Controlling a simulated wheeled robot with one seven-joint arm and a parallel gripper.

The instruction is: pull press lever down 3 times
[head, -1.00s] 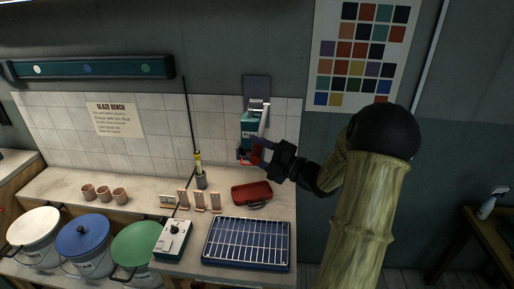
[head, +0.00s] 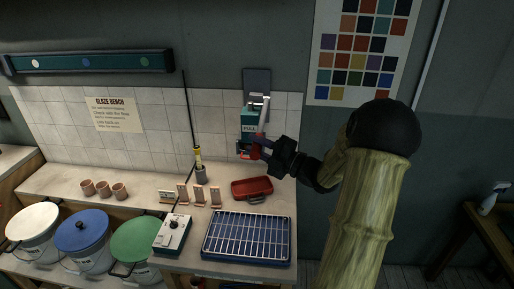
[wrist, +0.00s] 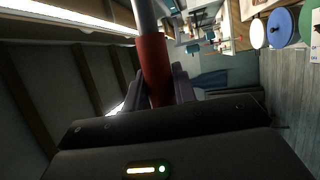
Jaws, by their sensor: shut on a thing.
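The press is a teal box (head: 248,118) marked PULL on a grey backplate on the tiled wall, in the head view. Its pale metal lever (head: 264,112) slants down along the box's right side to a red grip. My gripper (head: 263,150) comes in from the right and is shut on that red grip. In the wrist view the red grip (wrist: 154,62) stands between the fingers, with the grey lever rod above it. The lower part of the grip is hidden by my gripper.
Cups (head: 103,190) stand further left. Lidded buckets (head: 82,237) stand in front.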

